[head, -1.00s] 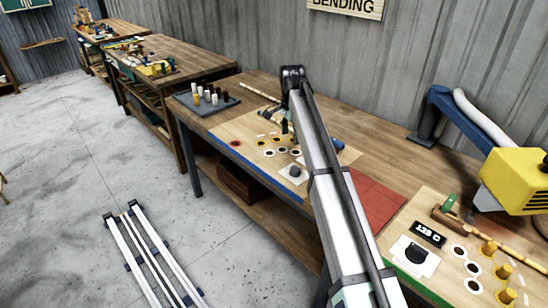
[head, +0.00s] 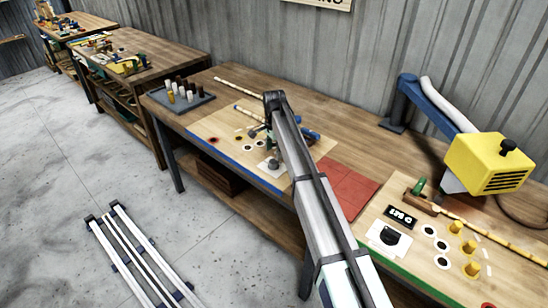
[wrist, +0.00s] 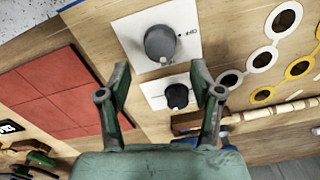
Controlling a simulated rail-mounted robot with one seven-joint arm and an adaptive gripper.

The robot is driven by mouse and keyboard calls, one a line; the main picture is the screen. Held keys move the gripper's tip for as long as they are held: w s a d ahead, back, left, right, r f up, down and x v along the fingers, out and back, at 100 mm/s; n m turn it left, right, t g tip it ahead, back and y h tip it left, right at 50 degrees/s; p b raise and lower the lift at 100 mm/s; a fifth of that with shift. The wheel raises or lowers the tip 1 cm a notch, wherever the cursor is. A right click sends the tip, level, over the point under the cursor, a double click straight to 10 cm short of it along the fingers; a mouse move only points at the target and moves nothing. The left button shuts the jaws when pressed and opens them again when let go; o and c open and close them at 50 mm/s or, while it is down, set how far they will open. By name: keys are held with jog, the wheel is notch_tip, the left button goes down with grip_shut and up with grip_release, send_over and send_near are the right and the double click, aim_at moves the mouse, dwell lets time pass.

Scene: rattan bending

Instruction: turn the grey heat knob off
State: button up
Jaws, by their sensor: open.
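The grey heat knob (wrist: 161,43) sits on a white plate on the wooden board in the wrist view, with small dark lettering at its right. It also shows in the head view (head: 273,163), left of my arm. A smaller black knob (wrist: 177,95) on its own white plate is nearer to me. My gripper (wrist: 160,75) is open and empty, its two green fingers spread apart. The grey knob shows beyond the fingertips, and the black knob shows between the fingers near the right one. I see no contact. My arm hides most of the gripper in the head view.
White and yellow ringed holes (wrist: 285,20) lie right of the knobs. A red tiled mat (head: 347,183) lies on the bench right of the board. Farther right are another black knob (head: 389,236), a display (head: 401,218) and a yellow machine (head: 487,163). A grey peg tray (head: 178,102) stands left.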

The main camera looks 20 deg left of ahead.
aim_at(274, 161)
jog(key=shift+f+p, duration=0.55)
jog(key=shift+f, duration=2)
jog(key=c, duration=1.1)
